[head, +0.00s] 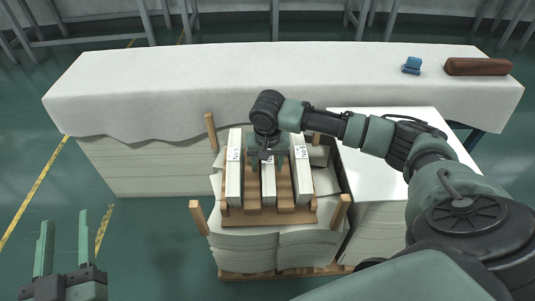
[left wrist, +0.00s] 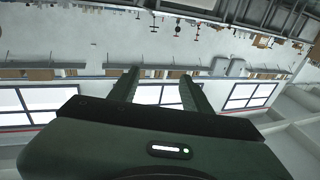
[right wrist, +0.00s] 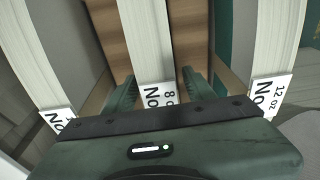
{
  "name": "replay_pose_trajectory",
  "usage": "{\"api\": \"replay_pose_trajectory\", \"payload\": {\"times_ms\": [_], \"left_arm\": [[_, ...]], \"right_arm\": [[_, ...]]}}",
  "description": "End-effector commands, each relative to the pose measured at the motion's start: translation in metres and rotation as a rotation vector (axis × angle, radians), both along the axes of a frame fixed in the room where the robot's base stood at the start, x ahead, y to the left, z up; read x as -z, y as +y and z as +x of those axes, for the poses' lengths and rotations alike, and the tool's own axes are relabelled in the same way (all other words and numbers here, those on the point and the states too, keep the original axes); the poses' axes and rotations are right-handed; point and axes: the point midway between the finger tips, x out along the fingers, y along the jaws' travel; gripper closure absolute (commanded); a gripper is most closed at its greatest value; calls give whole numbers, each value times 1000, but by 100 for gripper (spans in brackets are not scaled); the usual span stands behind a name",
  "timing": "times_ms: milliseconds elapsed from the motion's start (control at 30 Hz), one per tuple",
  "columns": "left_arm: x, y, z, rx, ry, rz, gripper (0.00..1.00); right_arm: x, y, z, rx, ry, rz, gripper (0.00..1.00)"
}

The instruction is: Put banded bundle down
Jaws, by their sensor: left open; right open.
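Three white banded bundles stand upright in a wooden rack: a left one (head: 234,170), a middle one (head: 268,187) and a right one (head: 300,170). In the right wrist view the middle bundle (right wrist: 144,40) carries a white label reading 8 oz, and the right bundle (right wrist: 277,45) one reading 12 oz. My right gripper (right wrist: 158,75) is open, its fingers on either side of the middle bundle; whether they touch it is unclear. In the head view my right arm hides part of this bundle. My left gripper (head: 65,217) is open and empty at lower left, away from the rack.
The wooden rack (head: 238,218) sits on stacked white sheets with wooden corner posts (head: 198,216). A white-topped table (head: 370,130) stands to the right. The long cloth-covered table (head: 180,80) behind holds a blue object (head: 412,65) and a brown block (head: 477,66).

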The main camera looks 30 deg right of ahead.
Motion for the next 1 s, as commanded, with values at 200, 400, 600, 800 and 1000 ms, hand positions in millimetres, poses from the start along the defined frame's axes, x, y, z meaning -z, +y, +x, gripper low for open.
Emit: {"api": "replay_pose_trajectory", "payload": {"times_ms": [200, 400, 600, 800, 1000], "left_arm": [[37, 6, -3, -12, 203, 51, 52], [84, 17, -18, -27, 449, 113, 52], [123, 30, -46, -42, 683, 167, 52], [152, 42, -78, -56, 883, 211, 52], [166, 50, -100, -63, 1000, 235, 52]], "right_arm": [[-26, 2, -2, 0, -2, 1, 46], [-54, 4, -6, 0, -1, 1, 46], [-81, 6, -9, 1, -3, 1, 46], [-104, 8, -12, 0, -1, 1, 46], [-116, 9, -14, 1, 0, 0, 46]]}}
